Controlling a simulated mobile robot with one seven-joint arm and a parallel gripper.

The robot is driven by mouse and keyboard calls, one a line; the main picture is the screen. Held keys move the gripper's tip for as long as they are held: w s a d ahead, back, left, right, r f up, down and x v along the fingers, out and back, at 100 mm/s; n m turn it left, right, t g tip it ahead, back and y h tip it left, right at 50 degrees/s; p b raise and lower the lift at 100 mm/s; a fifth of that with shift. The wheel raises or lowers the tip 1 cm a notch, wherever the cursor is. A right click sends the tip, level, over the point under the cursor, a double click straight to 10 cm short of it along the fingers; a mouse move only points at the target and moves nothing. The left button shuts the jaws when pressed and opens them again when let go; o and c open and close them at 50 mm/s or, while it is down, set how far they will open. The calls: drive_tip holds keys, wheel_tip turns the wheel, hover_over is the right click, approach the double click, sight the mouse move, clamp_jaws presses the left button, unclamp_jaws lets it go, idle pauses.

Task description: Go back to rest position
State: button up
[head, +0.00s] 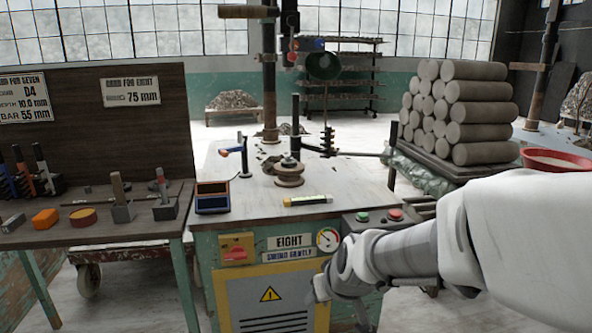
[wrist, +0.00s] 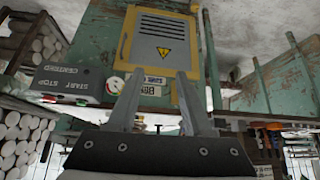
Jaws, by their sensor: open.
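My gripper (head: 319,289) hangs low in front of the green machine cabinet (head: 205,280), at the end of my white arm, which comes in from the right. In the wrist view my gripper (wrist: 160,75) shows two grey fingers apart with nothing between them. That view is upside down and looks toward the cabinet's yellow-framed panel (wrist: 127,45) with its warning sign. The fingers look clear of the cabinet, though the exact gap cannot be told.
A tool bench (head: 90,232) stands left. Stacked clay cylinders (head: 480,110) and a red basin (head: 556,163) are right, near my arm.

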drive_tip(key=s+d+r+m+h, duration=0.1)
drive_tip(key=s+d+r, duration=0.2)
drive_tip(key=s, duration=0.4)
drive_tip(key=s+d+r+m+g+p, duration=0.1)
drive_tip(key=s+d+r, duration=0.2)
drive_tip(key=s, duration=0.3)
drive_tip(key=s+d+r+m+h, duration=0.1)
drive_tip(key=s+d+r+m, duration=0.15)
drive_tip(key=s, duration=0.45)
wheel_tip(320, 180, up, 24)
drive_tip(key=n+p, duration=0.1)
drive_tip(key=p, duration=2.2)
drive_tip(key=shift+w+d+p, duration=0.15)
drive_tip(key=shift+w+p, duration=0.15)
drive_tip(key=shift+w, duration=0.05)
drive_tip(key=shift+c, duration=0.2)
